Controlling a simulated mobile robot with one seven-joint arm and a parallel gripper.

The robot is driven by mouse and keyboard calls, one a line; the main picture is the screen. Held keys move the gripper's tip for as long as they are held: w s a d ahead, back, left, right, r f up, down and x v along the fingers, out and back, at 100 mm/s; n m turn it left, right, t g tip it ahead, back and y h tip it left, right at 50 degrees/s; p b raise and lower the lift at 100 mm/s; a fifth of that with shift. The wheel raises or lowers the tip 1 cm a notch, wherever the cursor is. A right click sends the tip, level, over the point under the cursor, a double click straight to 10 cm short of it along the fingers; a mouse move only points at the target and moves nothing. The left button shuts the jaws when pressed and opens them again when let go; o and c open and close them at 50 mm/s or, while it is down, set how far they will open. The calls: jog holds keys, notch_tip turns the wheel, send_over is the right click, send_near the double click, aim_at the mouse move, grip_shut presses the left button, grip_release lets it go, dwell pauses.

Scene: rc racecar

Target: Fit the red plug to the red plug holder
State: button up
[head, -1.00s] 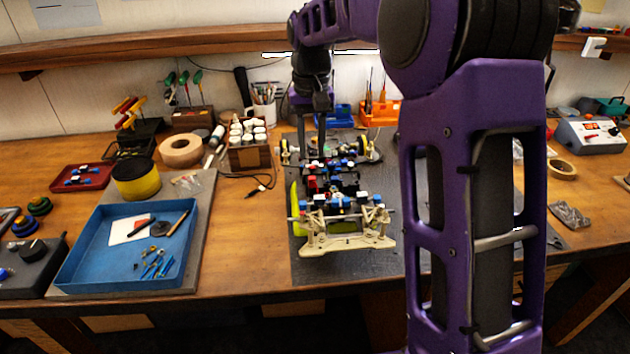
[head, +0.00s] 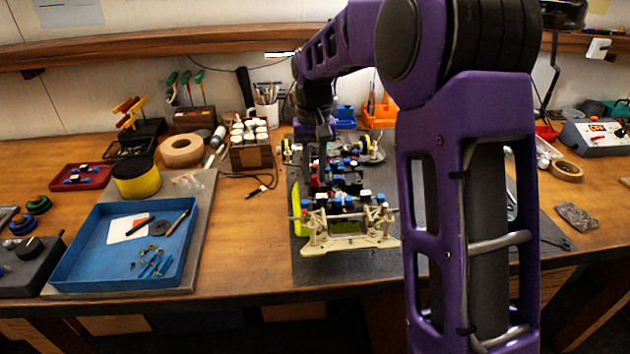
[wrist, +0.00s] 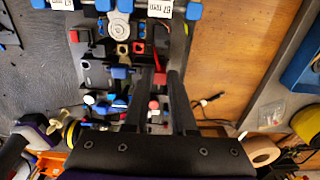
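The RC car chassis (head: 345,238) lies on a dark mat on the bench. My gripper (head: 322,165) points down over its middle and far part. In the wrist view my gripper (wrist: 160,76) has its two dark fingers apart, with a small red block (wrist: 158,78), possibly the red plug, showing between the tips. I cannot tell whether they touch it. A paler red piece (wrist: 153,104) shows lower between the fingers. A red-edged square socket (wrist: 139,48), possibly the red plug holder, sits just beyond the tips, beside a dark-centred socket (wrist: 122,49).
Blue blocks and a round grey part (wrist: 118,25) crowd the chassis near the fingers. A blue tray (head: 75,272) with small tools stands left. A tape roll (head: 182,151) and a rack of white-capped bottles (head: 250,155) stand behind. Bare bench lies between tray and mat.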

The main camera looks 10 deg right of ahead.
aim_at(314, 176)
grip_shut()
jog(key=shift+r+p, duration=0.6)
dwell(0.4)
jog(key=shift+r+p, duration=0.65)
jog(key=shift+r, duration=1.3)
jog(key=shift+s+d+r+b, duration=1)
jog(key=shift+s+d+r, duration=0.35)
jog(key=shift+d, duration=0.15)
